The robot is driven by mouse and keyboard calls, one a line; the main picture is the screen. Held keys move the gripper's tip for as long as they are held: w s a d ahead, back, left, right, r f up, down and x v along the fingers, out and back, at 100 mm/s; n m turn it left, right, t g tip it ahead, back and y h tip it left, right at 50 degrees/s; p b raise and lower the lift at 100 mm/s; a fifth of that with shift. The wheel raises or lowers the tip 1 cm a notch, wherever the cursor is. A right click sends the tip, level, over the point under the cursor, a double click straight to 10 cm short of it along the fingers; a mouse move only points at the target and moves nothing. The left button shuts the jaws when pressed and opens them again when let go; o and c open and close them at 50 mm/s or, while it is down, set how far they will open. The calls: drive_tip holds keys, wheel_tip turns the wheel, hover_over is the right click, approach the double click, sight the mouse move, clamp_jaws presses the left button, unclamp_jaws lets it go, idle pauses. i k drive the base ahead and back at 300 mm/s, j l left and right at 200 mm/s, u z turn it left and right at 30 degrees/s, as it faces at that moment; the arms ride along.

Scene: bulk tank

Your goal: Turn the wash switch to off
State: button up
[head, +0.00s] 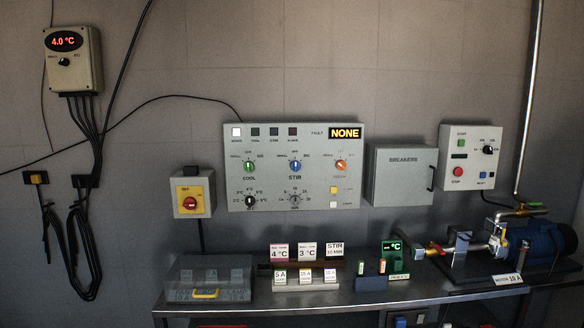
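A grey control panel (295,205) hangs on the wall in the middle of the head view. Its upper row has three rotary switches: a green one (249,166) marked COOL, a blue one (295,166) marked STIR, and an orange one (341,166) at the right. The orange switch's label is too small to read, so I cannot be sure it is the wash switch. Its handle looks tilted, unlike the more upright green and blue ones; its exact setting is too small to tell. My gripper is not in view.
A steel bench (340,297) below the panel carries a clear box (208,280), label cards, a green-framed meter (394,256) and a blue motor (541,246). A red-knobbed isolator (193,193) hangs left; the closed breakers box (402,178) hangs right. The panel's front looks unobstructed.

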sight(341, 165)
drive_tip(key=i+z, duration=0.1)
drive_tip(key=z, duration=0.55)
drive_tip(key=i+j+z, duration=0.25)
drive_tip(key=j+z, duration=0.45)
drive_tip(key=j, duration=0.15)
drive_tip(key=i+j+z, duration=0.1)
drive_tip(key=j, duration=0.25)
drive_tip(key=i+j, duration=0.1)
drive_tip(key=j, duration=0.2)
drive_tip(key=i+j+z, duration=0.15)
drive_tip(key=j, duration=0.75)
drive_tip(key=i+j, duration=0.15)
drive_tip(key=j, duration=0.45)
